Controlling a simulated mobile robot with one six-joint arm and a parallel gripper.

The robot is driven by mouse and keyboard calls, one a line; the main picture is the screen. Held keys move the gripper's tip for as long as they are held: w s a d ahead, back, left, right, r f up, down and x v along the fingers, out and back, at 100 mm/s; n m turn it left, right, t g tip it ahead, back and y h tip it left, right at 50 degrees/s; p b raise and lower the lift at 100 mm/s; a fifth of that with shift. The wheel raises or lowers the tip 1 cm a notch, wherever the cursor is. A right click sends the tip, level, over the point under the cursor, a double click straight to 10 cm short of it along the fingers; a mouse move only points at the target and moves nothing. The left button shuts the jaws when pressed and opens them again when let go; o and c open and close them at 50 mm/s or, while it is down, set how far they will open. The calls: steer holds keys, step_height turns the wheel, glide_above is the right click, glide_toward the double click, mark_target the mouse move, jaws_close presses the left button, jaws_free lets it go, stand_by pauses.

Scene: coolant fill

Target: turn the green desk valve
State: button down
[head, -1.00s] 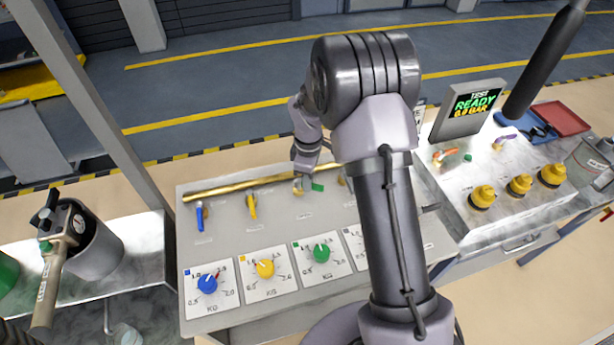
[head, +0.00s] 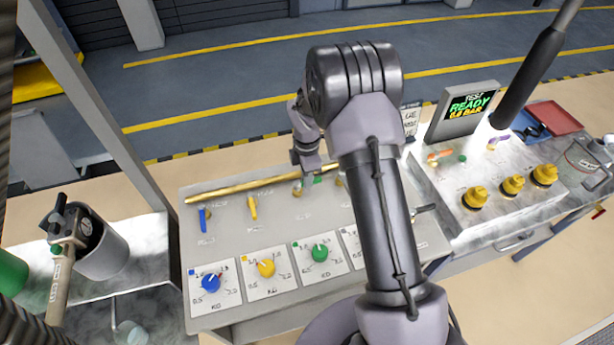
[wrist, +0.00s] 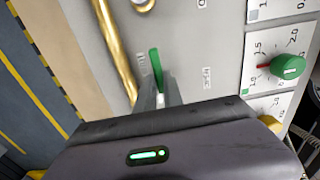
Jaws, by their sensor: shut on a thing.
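The green valve handle (wrist: 156,70) is a flat green lever on the grey desk panel. In the wrist view it lies roughly along the brass pipe (wrist: 115,50). My gripper (wrist: 161,98) is shut on the green handle, its fingers at the lower end of the lever. In the head view my gripper (head: 308,168) is at the panel's back edge by the pipe, and only a small part of the green handle (head: 317,179) shows beside it. The valve's pivot is partly hidden.
A blue handle (head: 203,218) and a yellow handle (head: 252,207) stand to the left, crosswise to the pipe. Blue, yellow and green (head: 320,253) dial knobs sit nearer the front. My arm hides the panel's right part. A screen (head: 466,112) reads READY.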

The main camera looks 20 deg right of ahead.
stand_by(0.4)
steer(key=c, duration=1.5)
jaws_free()
steer(key=shift+o, duration=0.2)
steer(key=shift+r, duration=0.1)
step_height(320, 180, up, 17)
steer(key=p, duration=0.3)
steer(key=shift+r, duration=0.15)
